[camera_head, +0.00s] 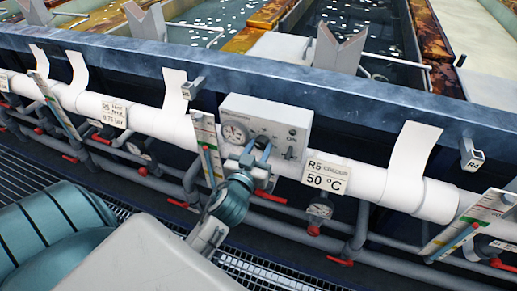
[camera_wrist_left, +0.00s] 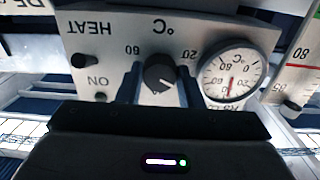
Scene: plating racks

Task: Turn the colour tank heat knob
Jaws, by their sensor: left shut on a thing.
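The heat control box (camera_head: 265,112) is a pale grey panel on the white pipe, above the "R5 COLOUR 50 °C" label (camera_head: 326,175). In the left wrist view the panel appears upside down. Its round black knob (camera_wrist_left: 159,73) sits in the middle, below a °C mark and between the numbers 60 and 20. My left gripper (camera_head: 257,152) reaches the panel front from below. Its two fingers (camera_wrist_left: 159,84) stand on either side of the knob, shut on it. The knob is hidden in the head view. My right gripper is not in view.
A round dial gauge (camera_wrist_left: 232,74) is beside the knob, and a black switch (camera_wrist_left: 86,61) marked ON is on its other side. A thermometer strip (camera_head: 207,150) stands left of the box. Pipes with red valve handles (camera_head: 183,204) run below. Tanks lie behind the blue rail (camera_head: 380,95).

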